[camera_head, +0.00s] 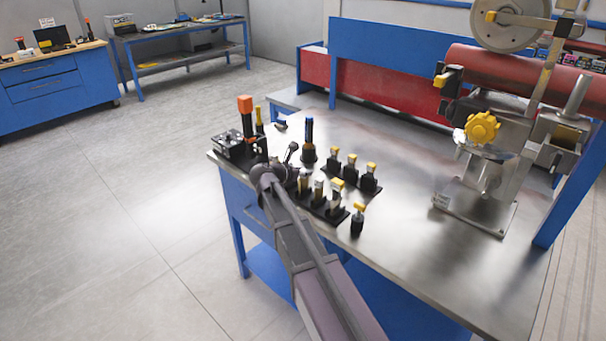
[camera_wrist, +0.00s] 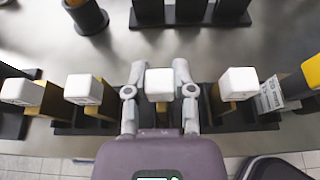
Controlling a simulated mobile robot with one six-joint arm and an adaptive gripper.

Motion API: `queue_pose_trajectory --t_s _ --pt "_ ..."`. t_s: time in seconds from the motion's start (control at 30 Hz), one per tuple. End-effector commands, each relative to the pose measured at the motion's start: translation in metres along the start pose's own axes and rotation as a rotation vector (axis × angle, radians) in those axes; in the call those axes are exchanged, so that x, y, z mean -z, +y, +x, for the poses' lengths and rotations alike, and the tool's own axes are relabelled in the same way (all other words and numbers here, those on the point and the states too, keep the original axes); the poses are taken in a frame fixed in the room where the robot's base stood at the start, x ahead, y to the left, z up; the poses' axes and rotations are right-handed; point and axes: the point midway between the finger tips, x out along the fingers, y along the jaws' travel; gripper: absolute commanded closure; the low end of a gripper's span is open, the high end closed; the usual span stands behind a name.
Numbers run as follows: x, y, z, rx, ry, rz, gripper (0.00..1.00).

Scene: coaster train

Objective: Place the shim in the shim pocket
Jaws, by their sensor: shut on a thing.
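My gripper (camera_wrist: 160,80) is at a row of white-capped pieces in the wrist view, with one finger on each side of a white-capped piece (camera_wrist: 159,82). It is shut on this piece, which stands in the row; I cannot tell whether it is clear of its black holder. Similar white-capped pieces stand to its left (camera_wrist: 83,88) and right (camera_wrist: 238,82). In the head view my gripper (camera_head: 287,160) is low over the bench, largely hidden behind my arm. I cannot tell which piece is the shim, and the shim pocket cannot be made out.
Yellow-topped pieces (camera_head: 352,160) stand behind the row on the metal bench (camera_head: 400,240). A blue-topped tool (camera_head: 309,130) and an orange-topped tool (camera_head: 245,105) stand farther back. A separate yellow-topped piece (camera_head: 358,210) is at the row's right. A machine with a yellow knob (camera_head: 482,128) stands right.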

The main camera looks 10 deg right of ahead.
Motion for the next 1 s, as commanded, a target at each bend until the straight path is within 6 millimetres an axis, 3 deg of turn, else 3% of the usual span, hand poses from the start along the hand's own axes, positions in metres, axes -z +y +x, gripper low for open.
queue_pose_trajectory --t_s 0.33,0.37,0.43,0.47,1.0 --pt "0.0036 -0.0002 0.0017 0.0 0.0 0.0 1.0" --pt "0.0025 -0.0002 0.0012 0.0 0.0 0.0 0.59" --pt "0.0022 -0.0001 0.0012 0.0 0.0 0.0 0.38" --pt "0.0022 -0.0001 0.0012 0.0 0.0 0.0 0.33" --pt "-0.001 -0.0002 -0.0002 0.0 0.0 0.0 0.33"
